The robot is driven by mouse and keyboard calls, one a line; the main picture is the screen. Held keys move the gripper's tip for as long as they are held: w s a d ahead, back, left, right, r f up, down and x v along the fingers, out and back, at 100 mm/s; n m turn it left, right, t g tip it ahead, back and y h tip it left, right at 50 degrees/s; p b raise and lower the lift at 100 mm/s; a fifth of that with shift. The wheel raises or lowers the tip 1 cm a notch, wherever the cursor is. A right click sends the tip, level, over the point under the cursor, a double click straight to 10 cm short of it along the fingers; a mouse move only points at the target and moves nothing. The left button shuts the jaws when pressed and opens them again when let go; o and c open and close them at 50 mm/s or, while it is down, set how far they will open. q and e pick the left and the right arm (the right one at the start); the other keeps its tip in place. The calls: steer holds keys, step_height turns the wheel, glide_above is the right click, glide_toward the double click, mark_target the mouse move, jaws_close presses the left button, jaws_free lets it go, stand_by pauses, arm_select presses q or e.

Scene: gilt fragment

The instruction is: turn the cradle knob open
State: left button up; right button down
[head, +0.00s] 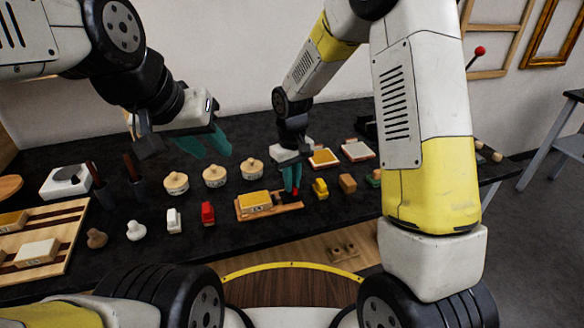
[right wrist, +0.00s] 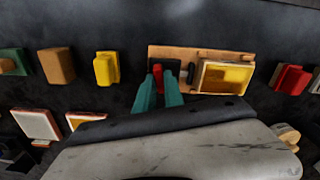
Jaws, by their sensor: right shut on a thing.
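The cradle is a wooden board (head: 289,208) on the dark bench, with a yellow-topped block (head: 257,200) on its left part. In the right wrist view the cradle's board (right wrist: 172,51) lies just beyond my fingers, with the block (right wrist: 224,77) to their right. The red cradle knob (right wrist: 158,72) shows between my right gripper's teal fingertips. My right gripper (head: 291,180) points down at the cradle's right end and is shut on the knob, which the fingers partly hide. My left gripper (head: 208,144) hangs empty above the bench, its teal fingers apart.
Three lidded jars (head: 214,176) stand behind the cradle. A red block (head: 207,212) is to its left and a yellow block (head: 320,188) to its right. Framed pieces (head: 324,158) lie behind. A wooden rack (head: 62,235) is at far left.

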steer(key=shift+w+m, duration=0.1)
steer(key=shift+m, duration=1.4)
steer(key=c, duration=1.4)
jaws_free()
steer(key=shift+c, duration=0.2)
step_height(320, 180, up, 7)
steer(key=shift+r, duration=0.45)
